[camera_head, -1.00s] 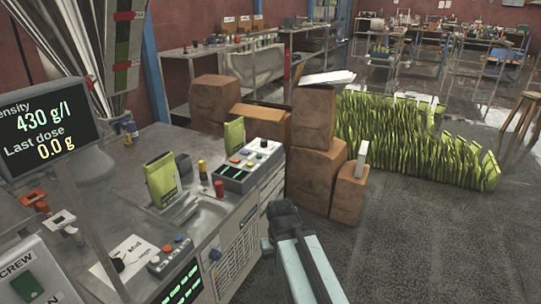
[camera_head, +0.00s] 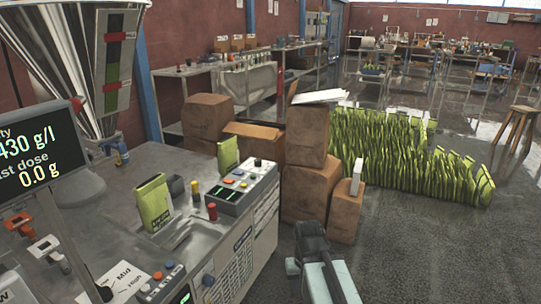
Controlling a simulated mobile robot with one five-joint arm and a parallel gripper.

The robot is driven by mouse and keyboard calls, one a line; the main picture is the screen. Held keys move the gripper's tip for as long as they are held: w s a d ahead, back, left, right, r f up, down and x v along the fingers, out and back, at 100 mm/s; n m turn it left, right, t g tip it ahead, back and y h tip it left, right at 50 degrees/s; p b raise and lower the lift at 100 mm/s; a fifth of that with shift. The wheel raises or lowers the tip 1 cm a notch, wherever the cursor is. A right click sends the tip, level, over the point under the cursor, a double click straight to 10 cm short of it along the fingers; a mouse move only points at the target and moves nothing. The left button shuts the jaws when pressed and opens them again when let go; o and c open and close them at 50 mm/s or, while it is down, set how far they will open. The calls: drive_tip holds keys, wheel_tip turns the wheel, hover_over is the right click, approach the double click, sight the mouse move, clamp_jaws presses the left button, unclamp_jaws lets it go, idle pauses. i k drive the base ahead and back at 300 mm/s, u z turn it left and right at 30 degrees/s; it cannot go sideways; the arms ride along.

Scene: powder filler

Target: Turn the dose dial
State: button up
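No dial in view is clearly readable as the dose dial. Candidates are a blue knob (camera_head: 208,281) on the front face of the grey machine, a small black knob (camera_head: 257,162) at the far end of the button box (camera_head: 240,190), and a dark knob (camera_head: 105,293) beside the Mid/High card (camera_head: 125,276). A display (camera_head: 38,150) at the left reads 430 g/l and last dose 0.0 g. My gripper (camera_head: 308,236) is dark, low in front of the cardboard boxes, right of the machine and apart from it. Its fingers are too unclear to tell their opening.
A green pouch (camera_head: 153,203) stands on the machine top (camera_head: 130,180), another (camera_head: 228,156) behind the button box. Stacked cardboard boxes (camera_head: 305,140) stand beyond the machine's end. Rows of green pouches (camera_head: 400,155) stand on the floor. The floor (camera_head: 430,250) at the right is clear.

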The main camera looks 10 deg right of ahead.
sight(258, 163)
drive_tip(key=z, duration=0.45)
drive_tip(key=i, duration=1.45)
drive_tip(key=u, duration=0.85)
drive_tip(key=k, duration=0.7)
drive_tip(key=u, duration=0.1)
drive_tip(key=i, duration=0.8)
drive_tip(key=z, duration=0.05)
